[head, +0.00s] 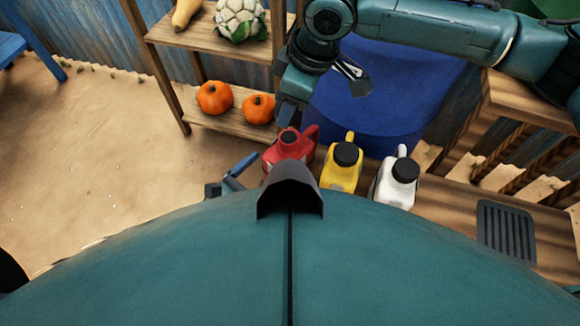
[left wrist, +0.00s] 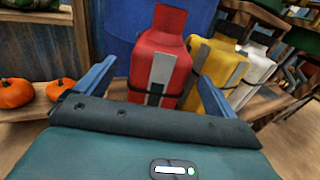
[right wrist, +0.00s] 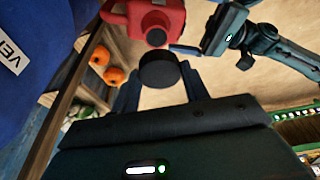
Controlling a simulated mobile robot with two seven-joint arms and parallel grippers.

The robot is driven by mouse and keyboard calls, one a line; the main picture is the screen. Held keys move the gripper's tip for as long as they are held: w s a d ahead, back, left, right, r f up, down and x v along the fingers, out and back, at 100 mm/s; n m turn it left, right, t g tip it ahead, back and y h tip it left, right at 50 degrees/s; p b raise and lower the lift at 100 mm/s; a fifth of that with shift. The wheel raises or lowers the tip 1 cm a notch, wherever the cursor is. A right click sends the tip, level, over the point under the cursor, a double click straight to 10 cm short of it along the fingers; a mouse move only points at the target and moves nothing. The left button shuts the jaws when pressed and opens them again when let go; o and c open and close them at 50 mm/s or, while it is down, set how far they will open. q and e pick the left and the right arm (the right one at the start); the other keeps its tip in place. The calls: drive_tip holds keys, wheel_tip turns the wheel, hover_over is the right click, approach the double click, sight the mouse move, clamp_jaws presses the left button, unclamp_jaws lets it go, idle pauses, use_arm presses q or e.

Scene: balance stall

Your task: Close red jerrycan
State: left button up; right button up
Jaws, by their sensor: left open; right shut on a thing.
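The red jerrycan (head: 287,158) stands upright at the left of a row of three, its neck bare with a dark opening. In the right wrist view its open red neck (right wrist: 155,30) shows just beyond a round black cap (right wrist: 160,71). My right gripper (head: 288,112) is shut on this cap, behind the jerrycan and apart from its neck. My left gripper (head: 232,178) is open at the jerrycan's left. In the left wrist view the red jerrycan (left wrist: 160,62) appears between its spread fingers; contact cannot be told.
A yellow jerrycan (head: 341,173) and a white one (head: 391,190), both with black caps, stand to the right. A blue barrel (head: 385,100) is behind. Wooden shelves with orange pumpkins (head: 214,97) stand at the back left. Sandy floor (head: 90,150) is clear at left.

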use_arm(q)
drive_tip(key=x, duration=0.6)
drive_tip(key=shift+w, duration=0.1)
drive_tip(key=shift+c, duration=0.4)
drive_tip(key=c, duration=1.4)
use_arm(e)
hover_over(284, 136)
drive_tip(key=d, duration=0.1)
drive_tip(key=shift+s+d+f, duration=0.1)
drive_tip(key=shift+s+f, duration=0.05)
drive_tip(key=shift+f, duration=1.15)
drive_tip(key=shift+s+d+f, duration=0.1)
drive_tip(key=shift+f, duration=1.15)
